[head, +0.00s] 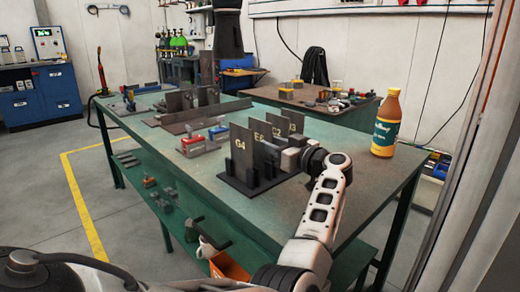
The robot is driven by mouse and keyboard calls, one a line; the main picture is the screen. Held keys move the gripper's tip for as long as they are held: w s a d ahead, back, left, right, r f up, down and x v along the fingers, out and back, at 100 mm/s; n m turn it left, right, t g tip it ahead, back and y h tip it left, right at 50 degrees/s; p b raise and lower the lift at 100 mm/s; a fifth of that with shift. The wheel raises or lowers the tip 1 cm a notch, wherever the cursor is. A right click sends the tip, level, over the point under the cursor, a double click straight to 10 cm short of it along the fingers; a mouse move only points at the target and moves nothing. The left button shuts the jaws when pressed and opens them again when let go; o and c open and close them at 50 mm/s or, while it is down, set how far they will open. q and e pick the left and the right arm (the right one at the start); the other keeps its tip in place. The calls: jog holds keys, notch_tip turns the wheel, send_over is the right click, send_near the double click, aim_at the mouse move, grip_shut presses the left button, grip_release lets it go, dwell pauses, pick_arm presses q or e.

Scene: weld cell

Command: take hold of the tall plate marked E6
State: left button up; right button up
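The tall plate marked E6 (259,136) stands upright in a dark rack (230,181) on the green table, just behind the plate marked G4 (241,144). Only its upper part and marking show; G4 hides much of it. Plates marked C2 (277,131) and J3 (295,122) stand farther back in the row.
An orange bottle with a green label (386,126) stands right of my arm. Left of the rack are red and blue blocks (204,139) and a long low bar (200,112). The green table (365,190) is clear at its front right.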

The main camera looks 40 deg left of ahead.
aim_at(261, 136)
pick_arm(q)
jog(key=a, duration=0.3)
jog(key=a+b, duration=0.1)
jog(key=a, duration=0.1)
jog(key=shift+w+r, duration=0.2)
jog(key=shift+w, duration=0.1)
pick_arm(e)
jog(key=shift+w+a+f+g, duration=0.15)
jog(key=shift+f+g, duration=0.15)
jog(key=shift+f, duration=0.65)
pick_arm(q)
jog(key=shift+c, duration=0.3)
grip_shut()
jog(key=shift+r, duration=0.15)
pick_arm(e)
jog(key=shift+r, duration=0.15)
